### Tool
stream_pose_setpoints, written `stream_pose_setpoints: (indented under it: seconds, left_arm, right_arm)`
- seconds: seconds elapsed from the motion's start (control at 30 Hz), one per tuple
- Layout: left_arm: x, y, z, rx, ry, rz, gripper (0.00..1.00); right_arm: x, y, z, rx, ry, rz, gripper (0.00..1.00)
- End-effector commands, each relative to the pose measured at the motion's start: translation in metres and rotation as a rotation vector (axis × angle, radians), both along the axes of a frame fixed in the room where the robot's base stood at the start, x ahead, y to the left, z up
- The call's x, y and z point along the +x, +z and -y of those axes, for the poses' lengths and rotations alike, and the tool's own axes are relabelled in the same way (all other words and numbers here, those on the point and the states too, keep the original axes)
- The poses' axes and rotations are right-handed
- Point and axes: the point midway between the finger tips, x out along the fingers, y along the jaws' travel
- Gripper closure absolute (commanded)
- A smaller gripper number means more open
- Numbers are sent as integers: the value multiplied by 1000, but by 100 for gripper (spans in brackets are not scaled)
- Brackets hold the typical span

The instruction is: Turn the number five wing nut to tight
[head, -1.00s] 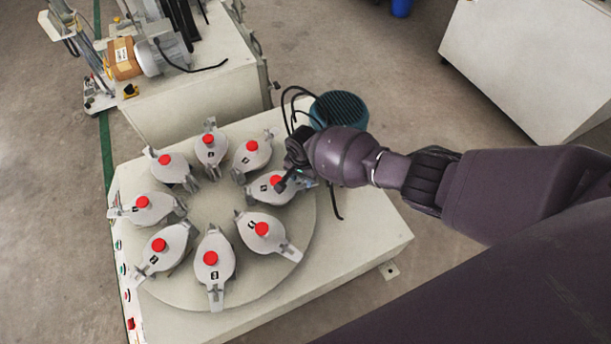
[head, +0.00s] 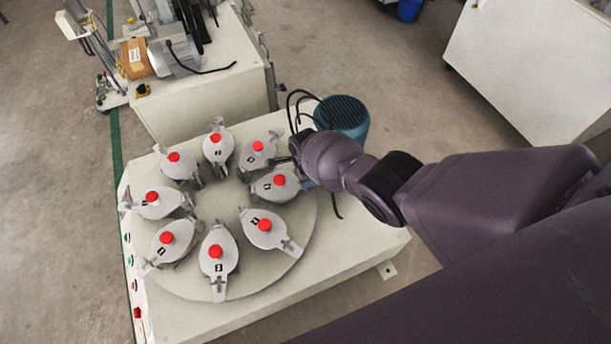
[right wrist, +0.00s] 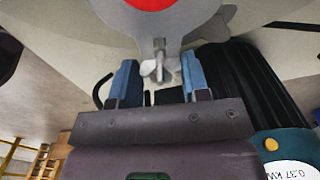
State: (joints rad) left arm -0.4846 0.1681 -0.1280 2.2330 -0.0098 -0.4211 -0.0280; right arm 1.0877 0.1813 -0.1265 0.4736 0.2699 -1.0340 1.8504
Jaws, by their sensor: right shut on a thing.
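A round plate (head: 218,288) on the white machine carries a ring of grey clamps with red knobs. My right gripper reaches the outer right end of one clamp (head: 268,190); in the head view its fingers are hidden behind my wrist. In the right wrist view, the blue fingers of my right gripper (right wrist: 160,80) stand on either side of a small metal wing nut (right wrist: 158,66) at the edge of that clamp, which shows there with its red knob (right wrist: 152,3). The clamp's number is too small to read surely. My left gripper is out of view.
A teal motor (head: 342,115) with black cables stands just beyond my right wrist and shows close by in the right wrist view (right wrist: 287,140). A second machine bench (head: 205,105) stands behind. The machine's front right top is clear.

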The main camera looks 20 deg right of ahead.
Motion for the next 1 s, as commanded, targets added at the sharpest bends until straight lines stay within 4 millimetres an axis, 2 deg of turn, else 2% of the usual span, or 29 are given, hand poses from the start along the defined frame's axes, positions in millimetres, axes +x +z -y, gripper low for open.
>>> stream_pose_setpoints:
  seconds: [0.33, 0.83, 0.87, 1.0]
  left_arm:
    - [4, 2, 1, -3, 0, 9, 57]
    - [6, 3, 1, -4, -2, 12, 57]
    - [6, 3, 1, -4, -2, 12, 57]
    - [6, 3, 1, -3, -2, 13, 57]
  right_arm:
    - [-3, -3, -1, 1, -126, -7, 81]
    - [-3, -3, -1, 1, -144, -6, 81]
    - [-3, -3, 0, 1, -144, -6, 56]
    - [-2, -2, 0, 0, -143, -4, 35]
